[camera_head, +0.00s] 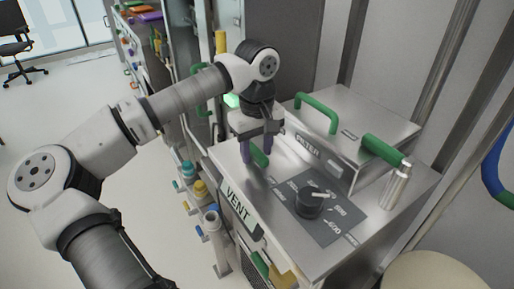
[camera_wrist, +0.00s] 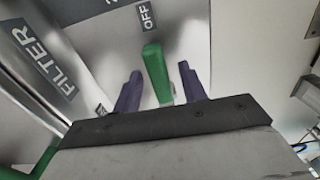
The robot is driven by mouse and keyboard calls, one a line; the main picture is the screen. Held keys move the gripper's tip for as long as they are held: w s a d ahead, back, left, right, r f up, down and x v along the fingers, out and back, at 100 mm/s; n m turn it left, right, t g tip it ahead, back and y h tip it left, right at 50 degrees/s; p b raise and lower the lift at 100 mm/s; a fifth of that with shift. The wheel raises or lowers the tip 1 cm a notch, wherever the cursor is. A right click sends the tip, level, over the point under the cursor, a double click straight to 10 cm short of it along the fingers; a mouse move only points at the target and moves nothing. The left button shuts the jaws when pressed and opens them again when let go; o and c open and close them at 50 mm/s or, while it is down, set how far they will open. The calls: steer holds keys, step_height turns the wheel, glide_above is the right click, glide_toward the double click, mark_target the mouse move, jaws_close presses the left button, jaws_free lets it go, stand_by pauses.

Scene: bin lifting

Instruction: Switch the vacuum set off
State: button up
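The vacuum set (camera_head: 310,255) is a metal cabinet with a steel top. A green lever (camera_head: 260,156) stands on its top near the far left edge. In the wrist view the green lever (camera_wrist: 154,70) lies between my two purple fingers, with a visible gap on each side. An OFF label (camera_wrist: 147,17) is just beyond the lever's upper end in that view. My gripper (camera_head: 256,158) is open, pointing down around the lever; its fingertips also show in the wrist view (camera_wrist: 160,72). The lever's lower end is close to the gripper body.
A black dial (camera_head: 309,203) sits on a dark scale plate. Behind it is the FILTER box (camera_head: 365,135) with a green handle (camera_head: 318,112) and a green-and-metal cylinder (camera_head: 385,151).

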mark_target(257, 151)
step_height(257, 151, up, 14)
stand_by(0.6)
steer(key=shift+f, duration=0.1)
